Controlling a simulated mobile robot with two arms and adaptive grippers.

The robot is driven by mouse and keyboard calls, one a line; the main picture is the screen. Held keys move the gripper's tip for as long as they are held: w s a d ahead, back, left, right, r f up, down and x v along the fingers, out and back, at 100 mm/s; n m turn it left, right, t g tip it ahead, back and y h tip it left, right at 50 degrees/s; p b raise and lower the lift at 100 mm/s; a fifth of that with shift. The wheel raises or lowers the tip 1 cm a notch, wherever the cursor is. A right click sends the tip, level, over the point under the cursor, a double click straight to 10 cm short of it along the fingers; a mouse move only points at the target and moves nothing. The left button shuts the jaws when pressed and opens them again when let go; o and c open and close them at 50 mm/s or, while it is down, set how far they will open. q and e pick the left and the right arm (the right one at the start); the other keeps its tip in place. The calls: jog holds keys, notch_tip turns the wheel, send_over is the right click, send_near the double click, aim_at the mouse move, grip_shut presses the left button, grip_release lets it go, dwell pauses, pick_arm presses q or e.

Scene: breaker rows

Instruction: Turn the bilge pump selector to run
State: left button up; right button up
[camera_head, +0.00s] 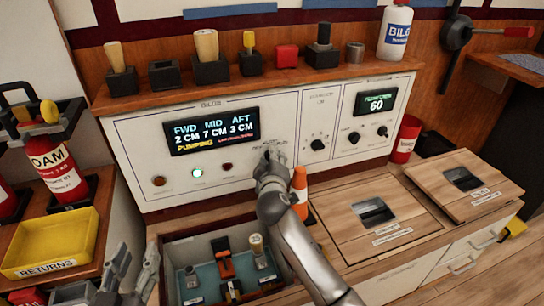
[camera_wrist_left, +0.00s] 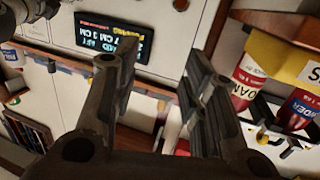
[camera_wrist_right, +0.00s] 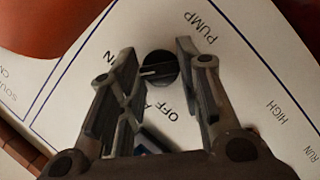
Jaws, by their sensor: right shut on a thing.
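The bilge pump selector is a round black knob (camera_wrist_right: 158,70) on the white panel, under the word PUMP. In the right wrist view it sits between the fingers of my right gripper (camera_wrist_right: 155,68), which is shut on it. Its white mark points left in that view, toward a partly hidden label ending in N; OFF is below it. In the head view my right gripper (camera_head: 272,155) hides the knob. The bilge display (camera_head: 212,131) reads PUMPING. My left gripper (camera_wrist_left: 155,65) is open and empty, low at the left in the head view (camera_head: 135,262).
The panel has a lit green lamp (camera_head: 197,173) and more knobs (camera_head: 318,144) to the right. An open tray (camera_head: 190,252) with parts lies below. A yellow returns bin (camera_head: 55,245) is at left.

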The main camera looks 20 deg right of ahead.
pick_arm(q)
jog(key=s+a+f+g+y+p, duration=0.2)
jog(key=s+f+g, duration=0.4)
jog(key=f, duration=0.5)
jog(key=shift+s+a+g, duration=0.2)
jog(key=shift+a+g, duration=0.4)
jog(key=shift+g, duration=0.1)
pick_arm(e)
jog(key=shift+m+y, duration=0.5)
jog(key=shift+m, duration=0.3)
jog(key=shift+f, duration=0.1)
jog(key=o, duration=1)
pick_arm(q)
jog(key=shift+r, duration=0.1)
pick_arm(e)
jog(key=shift+s, duration=0.1)
jog(key=v, duration=1.2)
jog(key=shift+r, duration=0.3)
